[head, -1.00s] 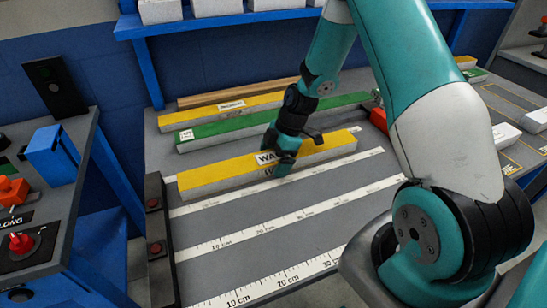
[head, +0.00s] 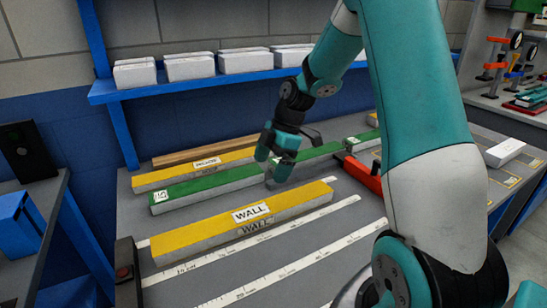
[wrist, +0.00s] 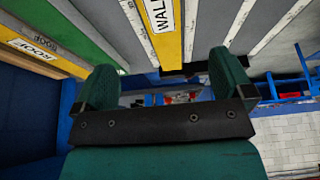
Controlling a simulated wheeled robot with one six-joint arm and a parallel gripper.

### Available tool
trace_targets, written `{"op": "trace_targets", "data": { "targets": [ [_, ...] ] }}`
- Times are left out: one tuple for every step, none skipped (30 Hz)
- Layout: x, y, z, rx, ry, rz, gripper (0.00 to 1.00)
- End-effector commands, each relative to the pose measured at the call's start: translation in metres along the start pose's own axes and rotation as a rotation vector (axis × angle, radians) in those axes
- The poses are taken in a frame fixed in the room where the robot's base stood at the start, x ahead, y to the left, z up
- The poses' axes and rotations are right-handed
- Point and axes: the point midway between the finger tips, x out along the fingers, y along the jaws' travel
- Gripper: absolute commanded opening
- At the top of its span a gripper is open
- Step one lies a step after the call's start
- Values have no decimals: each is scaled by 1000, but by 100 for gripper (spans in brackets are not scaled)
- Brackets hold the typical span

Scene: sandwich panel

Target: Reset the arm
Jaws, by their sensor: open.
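My gripper (head: 279,172) is open and empty in the head view. It hangs above the bench between the green panel and the yellow WALL panel, apart from the WALL panel. My arm reaches in from the right side. In the wrist view its two teal fingers (wrist: 168,88) stand wide apart with nothing between them. The yellow-topped WALL panel (head: 290,205) lies flat on the bench; it also shows in the wrist view (wrist: 171,45), beyond the fingers.
A green panel (head: 200,188), a yellow panel (head: 160,178) and a brown strip (head: 190,153) lie behind. A red tool (head: 364,178) lies to the right. A blue shelf (head: 120,92) holds several white blocks.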

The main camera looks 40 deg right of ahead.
Motion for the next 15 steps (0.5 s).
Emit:
{"op": "trace_targets", "data": {
  "targets": [
    [-7,1,0,0,-1,4,99],
    [-10,1,0,0,-1,3,99],
    [-13,0,0,0,-1,1,99],
    [-15,0,0,0,-1,1,99],
    [-16,0,0,0,-1,1,99],
    [-18,0,0,0,-1,1,99],
    [-18,0,0,0,-1,0,99],
    [-19,0,0,0,0,0,99],
    [-19,0,0,0,0,0,99],
    [-19,0,0,0,0,0,99],
    [-19,0,0,0,0,0,99],
    [-19,0,-1,1,-1,-1,99],
    [-20,-1,-3,3,-1,-1,99],
    [-21,-2,-7,8,-2,-1,99],
    [-23,-5,-16,21,-4,-3,99]
  ]
}}
